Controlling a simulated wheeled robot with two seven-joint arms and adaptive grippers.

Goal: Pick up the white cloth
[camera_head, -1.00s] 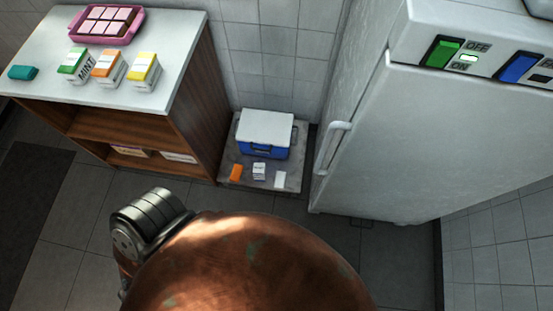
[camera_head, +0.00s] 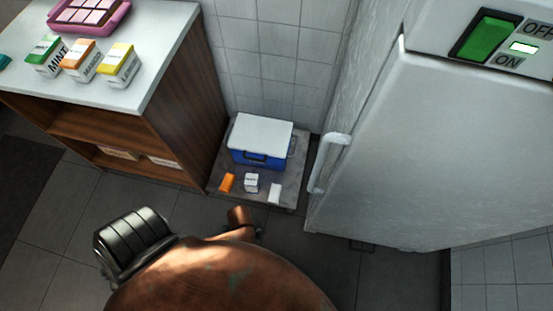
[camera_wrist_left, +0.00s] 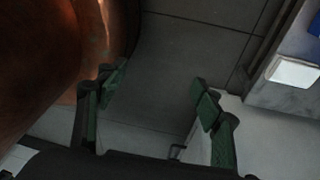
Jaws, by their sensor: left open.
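A small white item (camera_head: 274,193), possibly the white cloth, lies on the front right of a low grey slab (camera_head: 291,172) in the head view. It is too small to tell its material. A white item also shows at the right of the left wrist view (camera_wrist_left: 293,72), on the slab edge. My left gripper (camera_wrist_left: 158,90) is open and empty in the wrist view, over the floor left of this item and apart from it. In the head view my copper-coloured body and arm hide most of that gripper. My right gripper is not in view.
A blue cooler (camera_head: 258,155) with a white lid stands behind the item. An orange item (camera_head: 227,183) and a white box (camera_head: 251,183) lie left of it. A white fridge (camera_head: 400,150) stands close on the right, a wooden shelf unit (camera_head: 180,125) on the left.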

